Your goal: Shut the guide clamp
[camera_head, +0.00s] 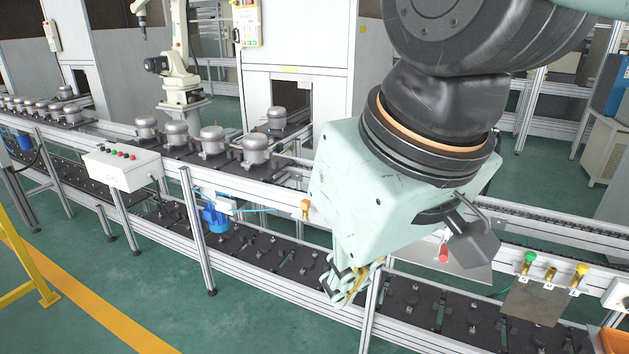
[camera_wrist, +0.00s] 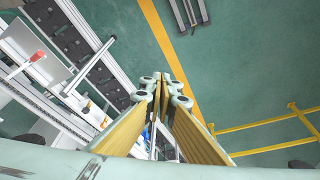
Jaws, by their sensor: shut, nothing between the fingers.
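My gripper (camera_head: 342,294) hangs in front of the conveyor's near rail in the head view, pointing down. Its yellow-lined fingers come together at the tips in the wrist view (camera_wrist: 164,88), with nothing between them. A small red-tipped part (camera_head: 443,253) stands on the rail to the right of my gripper, apart from it. A red tip also shows at the left of the wrist view (camera_wrist: 38,56), beside a metal plate. I cannot tell whether this is the guide clamp's handle or whether the clamp is open. My arm hides part of the rail behind it.
Several compressors (camera_head: 212,141) stand on the upper conveyor at left. A white control box (camera_head: 122,167) and a blue device (camera_head: 216,218) sit along its near side.

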